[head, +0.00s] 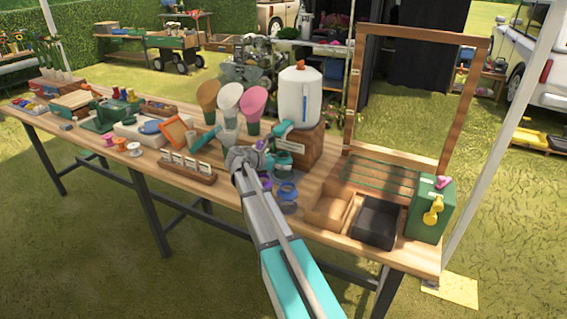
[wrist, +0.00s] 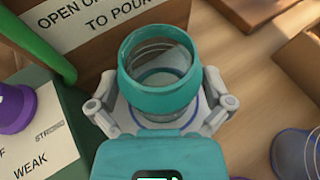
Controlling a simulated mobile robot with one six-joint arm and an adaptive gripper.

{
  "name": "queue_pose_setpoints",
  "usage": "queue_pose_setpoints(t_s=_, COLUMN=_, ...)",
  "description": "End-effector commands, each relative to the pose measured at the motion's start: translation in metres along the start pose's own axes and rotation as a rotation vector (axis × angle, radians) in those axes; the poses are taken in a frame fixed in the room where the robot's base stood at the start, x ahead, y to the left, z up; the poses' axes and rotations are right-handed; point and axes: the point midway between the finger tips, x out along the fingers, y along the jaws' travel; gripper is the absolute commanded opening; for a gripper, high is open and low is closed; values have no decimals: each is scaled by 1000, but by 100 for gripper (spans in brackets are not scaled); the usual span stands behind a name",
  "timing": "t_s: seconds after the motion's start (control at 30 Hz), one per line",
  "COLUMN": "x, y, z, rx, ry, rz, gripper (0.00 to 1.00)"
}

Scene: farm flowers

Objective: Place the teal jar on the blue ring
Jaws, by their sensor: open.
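The teal jar (wrist: 158,98) stands in the middle of the wrist view, an open-topped jar with a teal rim and a clear inside. My gripper (wrist: 160,80) is open, with one finger on each side of the jar. I cannot tell whether the fingers touch it. A thin blue curve (wrist: 205,108) shows on a pale surface beside the jar's base; the jar hides most of it, so I cannot tell how well they line up.
A wooden block with a pouring sign (wrist: 100,30) stands close behind the jar; it carries a white dispenser (head: 300,96). A purple item and a card (wrist: 45,140) lie at left.

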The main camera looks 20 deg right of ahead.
Motion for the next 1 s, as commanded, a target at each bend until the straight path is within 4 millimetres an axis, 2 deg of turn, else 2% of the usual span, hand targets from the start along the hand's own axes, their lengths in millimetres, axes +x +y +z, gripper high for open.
queue_pose_setpoints(t_s=0.07, x=-3, y=0, z=8, rx=0, ry=0, rz=0, gripper=100)
queue_pose_setpoints(t_s=0.6, x=-95, y=0, z=6, rx=0, ry=0, rz=2, gripper=100)
queue_pose_setpoints(t_s=0.8, x=-115, y=0, z=5, rx=-1, ry=0, rz=2, gripper=100)
queue_pose_setpoints(t_s=1.0, x=-122, y=0, z=4, rx=0, ry=0, rz=0, gripper=100)
